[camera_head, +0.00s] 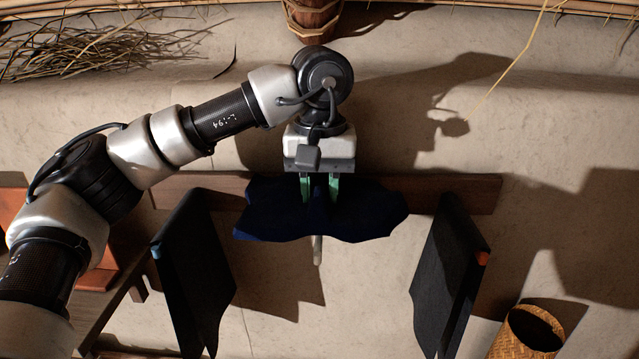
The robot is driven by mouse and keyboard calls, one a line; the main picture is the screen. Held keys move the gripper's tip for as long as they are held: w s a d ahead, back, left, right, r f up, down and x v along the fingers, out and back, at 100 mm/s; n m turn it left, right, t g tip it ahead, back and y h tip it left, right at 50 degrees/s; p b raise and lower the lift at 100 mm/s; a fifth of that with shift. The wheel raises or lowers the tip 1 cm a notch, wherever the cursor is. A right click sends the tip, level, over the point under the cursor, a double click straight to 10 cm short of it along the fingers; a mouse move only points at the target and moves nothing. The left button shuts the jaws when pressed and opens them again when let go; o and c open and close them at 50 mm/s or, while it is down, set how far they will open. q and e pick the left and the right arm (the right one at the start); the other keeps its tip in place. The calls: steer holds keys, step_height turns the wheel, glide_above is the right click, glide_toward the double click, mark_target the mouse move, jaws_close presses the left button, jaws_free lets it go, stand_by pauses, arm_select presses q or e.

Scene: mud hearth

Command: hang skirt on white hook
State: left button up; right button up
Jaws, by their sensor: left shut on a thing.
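My left gripper (319,190) comes down from above and is shut on a dark navy skirt (365,212). The skirt is bunched and spreads to both sides of the green fingers, in front of a dark wooden rail (445,190) on the wall. A pale white hook (317,252) pokes out below the skirt's lower edge, at the middle of the rail. Its upper part is hidden by the skirt, and I cannot tell whether the skirt touches it. My right gripper is not in view.
A dark cloth (195,265) hangs left, at a blue-tipped hook (155,252). Another dark cloth (445,270) hangs right, at an orange-tipped hook (482,258). A woven basket (528,330) stands lower right. A wooden bucket (312,18) and dry twigs (95,50) are above.

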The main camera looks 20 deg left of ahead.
mark_target(319, 221)
arm_select(q)
steer(key=shift+f, duration=0.45)
steer(key=shift+w+a+f+b, duration=0.1)
steer(key=shift+w+f+b, duration=0.05)
steer(key=shift+f+b, duration=1.35)
steer(key=shift+f, duration=0.65)
steer(key=o, duration=0.9)
